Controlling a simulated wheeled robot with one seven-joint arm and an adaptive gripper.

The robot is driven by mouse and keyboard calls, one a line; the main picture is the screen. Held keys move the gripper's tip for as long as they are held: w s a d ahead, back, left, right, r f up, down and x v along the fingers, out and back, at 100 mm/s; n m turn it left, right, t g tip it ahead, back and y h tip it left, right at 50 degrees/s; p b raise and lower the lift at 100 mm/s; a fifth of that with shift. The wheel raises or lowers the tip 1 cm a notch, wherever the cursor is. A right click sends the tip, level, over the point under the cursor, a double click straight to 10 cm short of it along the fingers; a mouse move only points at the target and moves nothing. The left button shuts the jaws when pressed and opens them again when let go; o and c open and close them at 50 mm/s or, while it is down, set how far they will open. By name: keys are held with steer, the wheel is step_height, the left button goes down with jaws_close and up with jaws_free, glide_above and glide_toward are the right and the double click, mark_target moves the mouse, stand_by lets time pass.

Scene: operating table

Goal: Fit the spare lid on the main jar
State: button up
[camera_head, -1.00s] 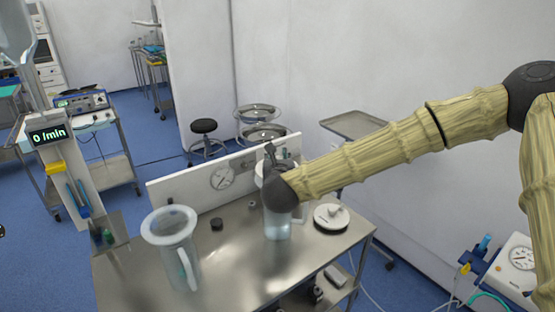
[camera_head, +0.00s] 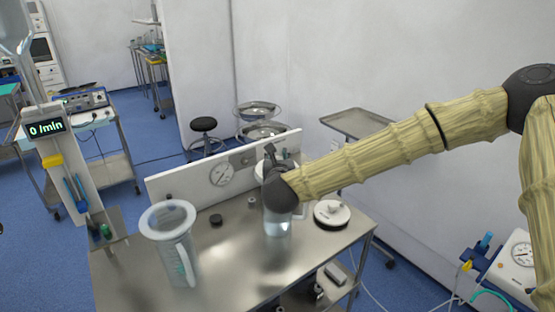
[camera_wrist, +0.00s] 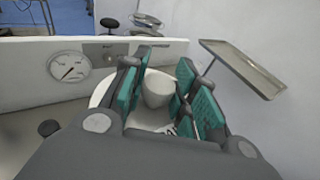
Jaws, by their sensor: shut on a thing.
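My gripper (camera_wrist: 160,75) is shut on the knob of a white lid (camera_wrist: 101,92); its teal pads press on both sides of the knob. In the head view my wrist hides most of this lid, with a white edge showing at its left. A clear jar (camera_head: 278,226) stands upright on the steel table, just below my wrist in the picture. Its upper part is hidden, so I cannot tell whether the held lid touches it. A second white lid (camera_head: 332,213) with a knob lies to the right of the jar. I cannot tell which lid is the spare.
A clear jug (camera_head: 172,245) with a handle stands at the table's left. A small black knob (camera_head: 216,220) lies between it and the jar. A white panel with a gauge (camera_head: 222,174) runs along the back edge. A steel tray (camera_head: 355,123) stands beyond, at the right.

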steer(key=shift+f, duration=0.2)
steer(key=o, duration=1.1)
steer(key=shift+o, duration=0.2)
steer(key=s+r, duration=0.2)
steer(key=s, duration=0.9)
steer(key=shift+s+d+r, duration=0.25)
steer(key=shift+s, duration=0.1)
